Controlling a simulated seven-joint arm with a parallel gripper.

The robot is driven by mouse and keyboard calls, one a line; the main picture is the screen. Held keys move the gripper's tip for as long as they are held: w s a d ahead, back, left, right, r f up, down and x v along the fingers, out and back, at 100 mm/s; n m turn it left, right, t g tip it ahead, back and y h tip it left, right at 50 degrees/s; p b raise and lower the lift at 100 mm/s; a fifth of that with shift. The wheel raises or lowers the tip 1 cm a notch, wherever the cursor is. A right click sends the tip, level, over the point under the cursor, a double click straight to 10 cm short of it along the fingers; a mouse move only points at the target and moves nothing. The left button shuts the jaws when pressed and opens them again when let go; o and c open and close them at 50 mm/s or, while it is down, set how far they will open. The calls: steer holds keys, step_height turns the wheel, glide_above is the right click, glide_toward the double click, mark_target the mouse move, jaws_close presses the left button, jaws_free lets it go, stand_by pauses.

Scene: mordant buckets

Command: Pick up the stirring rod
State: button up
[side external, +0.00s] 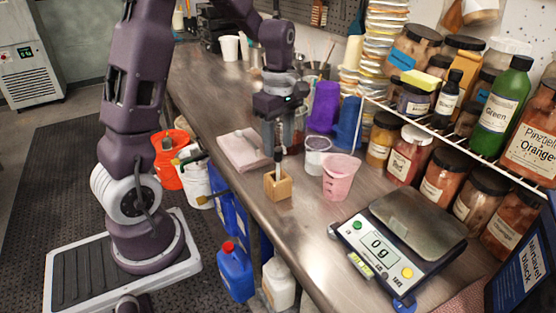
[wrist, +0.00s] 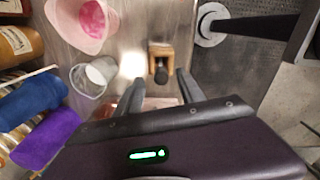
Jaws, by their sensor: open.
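The stirring rod (side external: 278,158) stands upright in a small wooden block (side external: 278,186) near the table's front edge. In the wrist view the rod's dark round end (wrist: 161,75) shows in front of the wooden block (wrist: 160,53). My gripper (side external: 281,143) is open and points down above the block, with its fingers around the rod's upper part in the side view. In the wrist view my gripper's fingertips (wrist: 158,80) lie either side of the rod's end. I cannot tell whether either finger touches it. The rod's lower end is hidden in the block.
A pink beaker (side external: 339,178) and a white cup (side external: 317,156) stand right of the block. A folded pink cloth (side external: 243,149) lies to its left. A scale (side external: 398,245) reading 0 g sits at front right. Jars and bottles fill the wire rack (side external: 440,132) behind.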

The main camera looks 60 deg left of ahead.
mark_target(278, 159)
step_height(278, 159, down, 6)
steer(key=shift+s+r, duration=0.1)
steer(key=shift+r, duration=0.15)
jaws_close()
steer(key=shift+r, duration=0.15)
step_height(278, 159, up, 10)
steer(key=w, duration=0.1)
steer(key=w+d+r, duration=0.4)
steer(key=w+d, duration=0.4)
steer(key=w, duration=0.4)
